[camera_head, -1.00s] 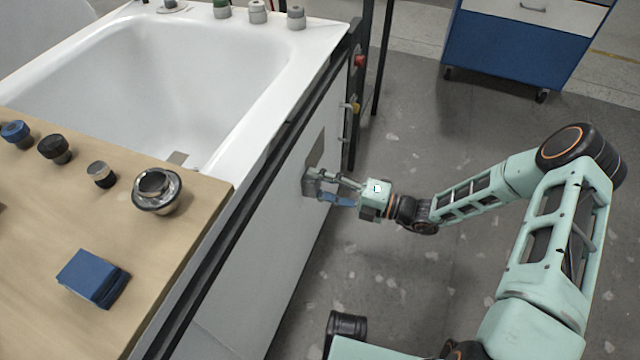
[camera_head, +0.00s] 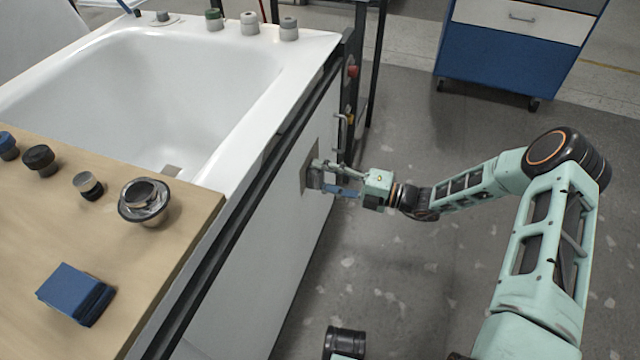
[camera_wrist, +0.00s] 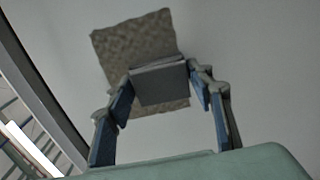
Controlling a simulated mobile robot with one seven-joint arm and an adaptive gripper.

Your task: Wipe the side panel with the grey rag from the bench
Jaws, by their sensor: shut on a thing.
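The white side panel (camera_head: 262,240) of the bathtub unit stands upright below the tub's rim. A brownish-grey rough patch (camera_head: 308,158) shows on it, and it also shows in the wrist view (camera_wrist: 135,40). My gripper (camera_head: 322,178) is shut on the grey rag (camera_wrist: 160,82), a folded flat piece between the fingertips. The rag is in front of the patch and covers part of it. I cannot tell whether it presses on the panel.
The wooden bench (camera_head: 150,265) carries a blue block (camera_head: 76,294), a metal drain fitting (camera_head: 144,202) and several knobs. A red button (camera_head: 352,71) and pipe fittings sit on the frame beyond the panel. A blue cabinet (camera_head: 500,58) stands behind.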

